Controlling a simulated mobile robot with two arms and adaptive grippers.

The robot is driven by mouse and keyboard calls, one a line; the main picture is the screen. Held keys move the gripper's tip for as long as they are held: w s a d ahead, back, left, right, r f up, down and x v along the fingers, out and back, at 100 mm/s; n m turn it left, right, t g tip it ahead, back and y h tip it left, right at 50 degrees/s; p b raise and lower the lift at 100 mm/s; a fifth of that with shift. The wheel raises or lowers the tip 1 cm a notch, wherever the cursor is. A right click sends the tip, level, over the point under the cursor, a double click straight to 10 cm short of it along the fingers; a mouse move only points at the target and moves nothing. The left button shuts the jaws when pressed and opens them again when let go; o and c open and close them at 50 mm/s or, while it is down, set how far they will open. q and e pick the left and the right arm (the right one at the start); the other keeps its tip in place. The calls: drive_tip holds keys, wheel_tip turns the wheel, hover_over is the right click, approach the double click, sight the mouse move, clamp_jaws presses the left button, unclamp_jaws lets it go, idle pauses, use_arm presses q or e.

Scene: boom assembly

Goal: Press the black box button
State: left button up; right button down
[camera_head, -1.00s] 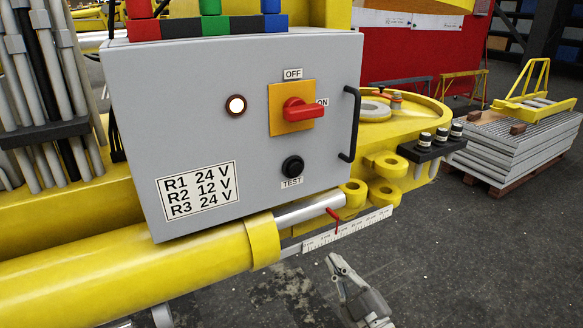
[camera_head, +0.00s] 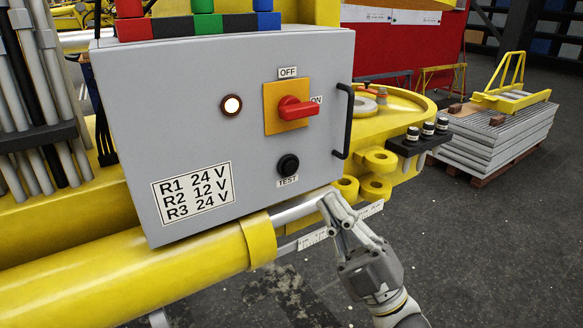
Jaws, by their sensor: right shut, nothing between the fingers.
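A grey control box (camera_head: 200,120) stands on the yellow boom in the head view. Its round black button (camera_head: 288,165), labelled TEST, sits low on the right of the front face. My right gripper (camera_head: 330,203) is shut and empty. In the picture it is below and to the right of the black button, apart from it, in front of the silver rod and the scale. My left gripper is not in view.
The box carries a red rotary switch (camera_head: 297,108) turned toward ON, a lit lamp (camera_head: 231,105), a voltage label (camera_head: 193,193) and a black handle (camera_head: 343,121). A yellow cylinder (camera_head: 130,275) runs below. Stacked grey panels (camera_head: 500,135) stand on a pallet at right.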

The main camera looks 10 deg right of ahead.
sight(290, 167)
drive_tip(key=w+a, duration=0.3)
drive_tip(key=w, duration=0.5)
drive_tip(key=shift+w+b, duration=0.15)
drive_tip(key=shift+b, duration=0.2)
idle(1.3)
drive_tip(key=shift+w+a, duration=0.2)
drive_tip(key=shift+w, duration=0.2)
drive_tip(key=shift+w+a, duration=0.15)
drive_tip(key=shift+w, duration=0.3)
idle(0.6)
drive_tip(key=shift+s, duration=0.1)
drive_tip(key=shift+s+d, duration=0.3)
drive_tip(key=shift+s, duration=0.45)
